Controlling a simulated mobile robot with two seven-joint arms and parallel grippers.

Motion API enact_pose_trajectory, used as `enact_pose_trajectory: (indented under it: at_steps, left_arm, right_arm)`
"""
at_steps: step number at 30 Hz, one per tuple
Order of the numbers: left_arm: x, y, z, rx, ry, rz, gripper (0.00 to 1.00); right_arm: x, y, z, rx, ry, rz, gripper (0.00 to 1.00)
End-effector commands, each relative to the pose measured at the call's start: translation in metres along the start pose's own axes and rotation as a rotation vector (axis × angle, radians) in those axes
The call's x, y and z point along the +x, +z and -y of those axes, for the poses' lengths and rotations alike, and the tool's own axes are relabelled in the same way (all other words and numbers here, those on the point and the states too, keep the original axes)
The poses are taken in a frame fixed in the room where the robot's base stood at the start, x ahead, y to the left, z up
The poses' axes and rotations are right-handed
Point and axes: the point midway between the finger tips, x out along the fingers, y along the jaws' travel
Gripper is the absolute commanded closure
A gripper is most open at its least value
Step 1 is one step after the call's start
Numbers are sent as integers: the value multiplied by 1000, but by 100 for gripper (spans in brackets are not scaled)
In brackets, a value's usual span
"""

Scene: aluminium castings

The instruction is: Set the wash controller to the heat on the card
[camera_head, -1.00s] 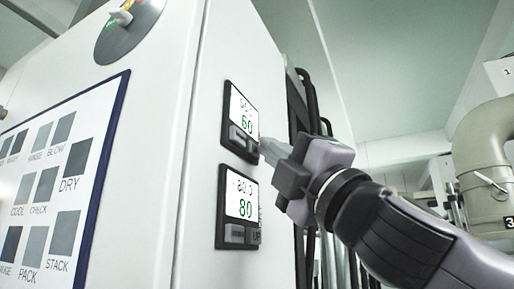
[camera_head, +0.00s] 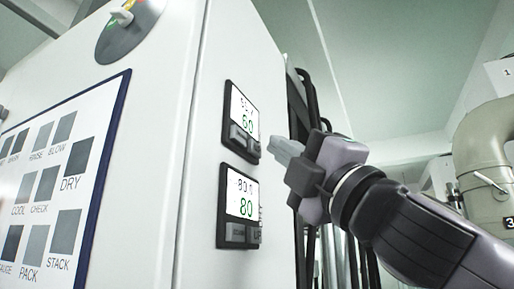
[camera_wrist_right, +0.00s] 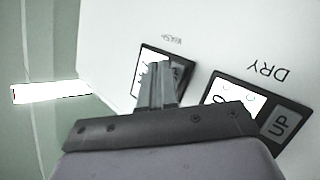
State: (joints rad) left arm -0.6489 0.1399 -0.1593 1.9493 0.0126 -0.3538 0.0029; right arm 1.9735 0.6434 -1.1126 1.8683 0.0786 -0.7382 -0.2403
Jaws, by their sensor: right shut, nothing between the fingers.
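Two dark controllers sit on the white cabinet's side face. The upper one (camera_head: 241,121) shows a green 60 under a small, blurred dark reading. The lower one (camera_head: 239,206) shows 80.0 above a green 80. In the right wrist view, inverted labels read WASH by the controller behind my fingers (camera_wrist_right: 144,72) and DRY by the larger controller (camera_wrist_right: 240,100). My right gripper (camera_head: 275,147) is shut and empty, just right of the upper controller's lower edge and apart from it. Its fingers (camera_wrist_right: 158,85) partly cover the WASH controller. I cannot identify the card. My left gripper is out of view.
A labelled button panel (camera_head: 50,180) and a round dial (camera_head: 130,28) are on the cabinet's front face. Dark hoses (camera_head: 305,100) run behind the cabinet edge. A thick beige pipe (camera_head: 480,150) stands at the right.

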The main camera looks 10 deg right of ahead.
Motion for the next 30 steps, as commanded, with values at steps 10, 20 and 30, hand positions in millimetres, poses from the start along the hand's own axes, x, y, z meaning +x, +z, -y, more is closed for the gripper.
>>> enact_pose_trajectory:
  at_steps: [10, 20, 30]
  left_arm:
    - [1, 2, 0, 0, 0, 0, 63]
    - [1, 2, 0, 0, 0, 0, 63]
    - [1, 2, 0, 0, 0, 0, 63]
  right_arm:
    - [-19, 14, -14, -1, 1, 2, 100]
    - [-35, 26, -25, 0, 0, 1, 100]
    - [-35, 26, -26, 0, 0, 0, 100]
